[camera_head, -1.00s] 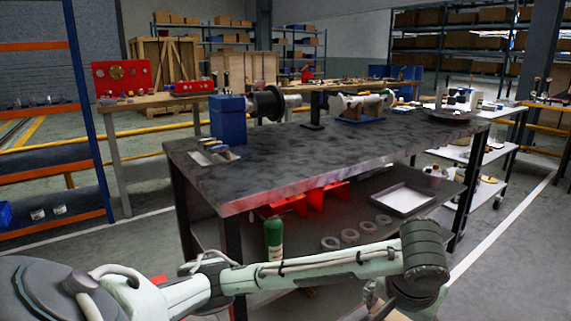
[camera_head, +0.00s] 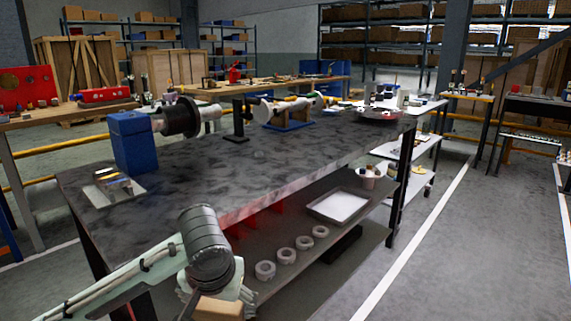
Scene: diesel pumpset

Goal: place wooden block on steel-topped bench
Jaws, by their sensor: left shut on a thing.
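The steel-topped bench (camera_head: 255,165) stretches across the middle of the head view, with a dark mottled top. My left gripper (camera_head: 222,297) is at the bottom of the view, in front of the bench's near edge. It is shut on the light wooden block (camera_head: 218,309), of which only the upper part shows above the picture's lower edge. My forearm and wrist hide part of the bench's front. My right gripper is out of view.
A blue block-shaped housing (camera_head: 132,142) and a small tray (camera_head: 116,188) stand at the bench's left end. A pump assembly (camera_head: 290,112) stands along the back. The middle and front of the top are clear. Several grey rings (camera_head: 287,256) and a white-lined tray (camera_head: 340,206) lie on the lower shelf.

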